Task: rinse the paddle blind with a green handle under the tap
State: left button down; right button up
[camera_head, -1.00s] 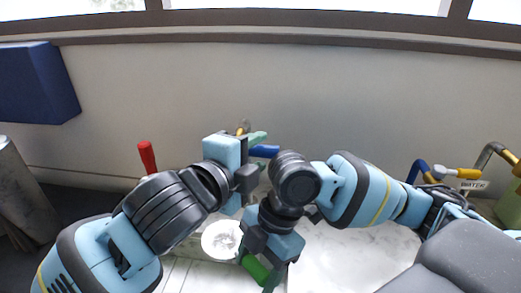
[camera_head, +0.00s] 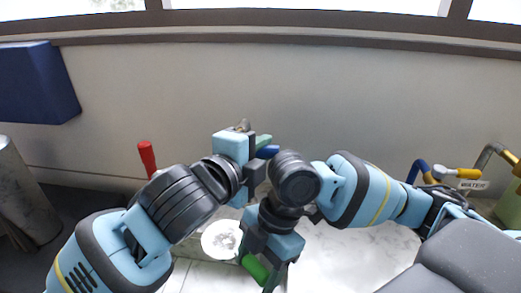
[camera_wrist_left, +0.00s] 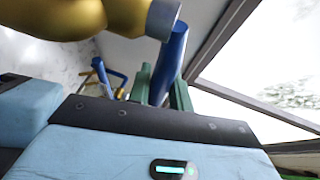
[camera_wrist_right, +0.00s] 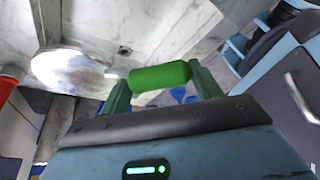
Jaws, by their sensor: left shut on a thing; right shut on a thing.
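The paddle blind's green handle (camera_head: 255,268) is held in my right gripper (camera_head: 268,274), low in the middle of the head view. In the right wrist view the green handle (camera_wrist_right: 160,76) lies between the fingers, and a bright round plate (camera_wrist_right: 62,72) lies in line with it. That plate shows in the head view (camera_head: 222,240) left of the handle. My left gripper (camera_head: 262,146) is shut on a blue lever (camera_head: 268,152). The left wrist view shows this lever (camera_wrist_left: 170,62) beside the brass tap (camera_wrist_left: 75,18). The tap's outlet is hidden, and I cannot tell whether water runs.
A red handle (camera_head: 147,158) stands left of my left arm. A grey cylinder (camera_head: 22,195) stands at the far left, and a blue box (camera_head: 38,82) is on the wall. Blue and yellow pipe parts (camera_head: 460,174) with a label stand at the right. My forearms crowd the middle.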

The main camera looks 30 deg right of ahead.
pick_arm(q)
jog(key=shift+s+a+m+g+h, duration=0.2)
jog(key=shift+s+m+g+h, duration=0.1)
jog(key=shift+m+g, duration=0.3)
jog(key=c, duration=1.3)
grip_release()
jog(key=v, duration=1.2)
